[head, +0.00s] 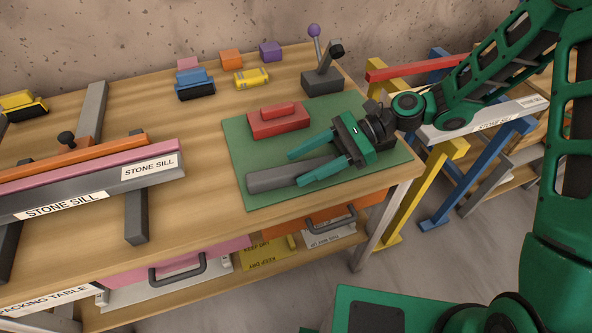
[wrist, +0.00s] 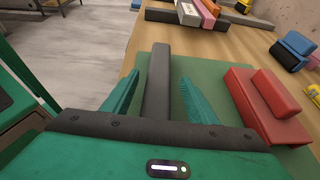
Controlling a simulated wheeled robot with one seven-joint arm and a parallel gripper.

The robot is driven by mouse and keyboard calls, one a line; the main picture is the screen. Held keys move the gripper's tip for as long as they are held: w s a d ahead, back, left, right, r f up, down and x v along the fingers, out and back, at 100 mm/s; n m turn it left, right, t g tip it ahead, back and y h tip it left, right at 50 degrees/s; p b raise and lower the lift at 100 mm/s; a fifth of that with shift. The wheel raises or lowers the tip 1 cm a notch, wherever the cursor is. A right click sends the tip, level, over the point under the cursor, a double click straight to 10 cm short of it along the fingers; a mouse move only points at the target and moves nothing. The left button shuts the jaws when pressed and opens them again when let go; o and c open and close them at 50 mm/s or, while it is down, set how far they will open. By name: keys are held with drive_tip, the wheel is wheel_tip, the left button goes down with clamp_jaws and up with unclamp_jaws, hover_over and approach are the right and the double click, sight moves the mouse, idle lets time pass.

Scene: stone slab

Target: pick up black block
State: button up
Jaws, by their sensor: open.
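The black block, a long dark grey bar (head: 272,178), lies flat near the front left of the green mat (head: 237,150). In the wrist view the bar (wrist: 157,75) runs away from me between the two fingers. My gripper (head: 297,168) is open, with its green fingers reaching left over the mat, one on each side of the bar. In the wrist view my gripper (wrist: 158,88) shows a gap between each finger and the bar. The bar's near end is hidden behind the gripper body there.
A red block (head: 280,122) with a smaller one on top lies just behind the fingers; it is right of them in the wrist view. A dark lever stand (head: 322,82) is at the mat's back edge. Stone sill pieces (head: 150,167) fill the table's left. The table's front edge is close.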

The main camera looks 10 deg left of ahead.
drive_tip(key=shift+s+a+f, duration=0.2)
drive_tip(key=shift+a, duration=0.25)
drive_tip(key=c, duration=1.1)
drive_tip(key=shift+r, duration=0.1)
